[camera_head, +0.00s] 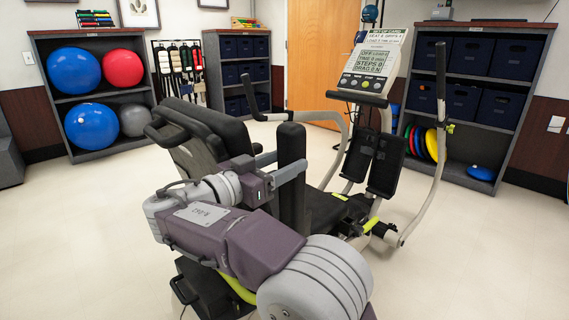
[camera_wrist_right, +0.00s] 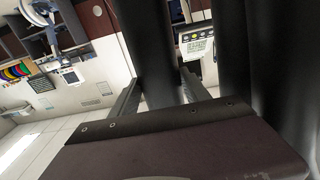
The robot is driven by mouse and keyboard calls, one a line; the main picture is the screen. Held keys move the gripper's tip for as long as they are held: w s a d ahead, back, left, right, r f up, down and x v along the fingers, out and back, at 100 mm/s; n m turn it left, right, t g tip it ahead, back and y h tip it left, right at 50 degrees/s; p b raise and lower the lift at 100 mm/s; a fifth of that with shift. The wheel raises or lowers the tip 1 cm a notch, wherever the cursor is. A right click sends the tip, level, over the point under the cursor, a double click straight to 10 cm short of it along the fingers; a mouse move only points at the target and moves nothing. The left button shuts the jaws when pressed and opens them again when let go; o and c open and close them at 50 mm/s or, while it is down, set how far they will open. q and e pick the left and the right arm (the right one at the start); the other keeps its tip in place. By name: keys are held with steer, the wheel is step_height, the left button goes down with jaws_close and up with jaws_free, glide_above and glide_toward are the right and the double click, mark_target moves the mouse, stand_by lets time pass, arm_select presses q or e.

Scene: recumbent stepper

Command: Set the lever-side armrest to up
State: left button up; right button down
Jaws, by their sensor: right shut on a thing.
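The recumbent stepper's seat has a black backrest (camera_head: 205,125). A black padded armrest (camera_head: 292,145) stands upright beside the seat. My right gripper (camera_head: 292,174) comes in from the near side, with its two grey fingers on either side of this armrest, shut on it. In the right wrist view, the black padded armrest (camera_wrist_right: 148,45) rises between the fingers of my right gripper (camera_wrist_right: 160,95). A yellow-green lever (camera_head: 371,224) shows low near the seat front; my right arm hides much of the seat's near side. My left gripper is not in view.
The stepper's console (camera_head: 367,72), pale handle arms (camera_head: 428,185) and black pedals (camera_head: 385,165) stand beyond the seat. Shelves with exercise balls (camera_head: 75,70) are at the back left, and bins (camera_head: 508,60) at the back right. The floor at left is clear.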

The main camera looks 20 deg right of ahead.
steer(key=c, duration=0.5)
jaws_free()
steer(key=shift+s+a, duration=0.1)
steer(key=shift+a, duration=0.25)
steer(key=p+v, duration=0.3)
steer(key=v, duration=0.5)
steer(key=shift+s+a+f, duration=0.15)
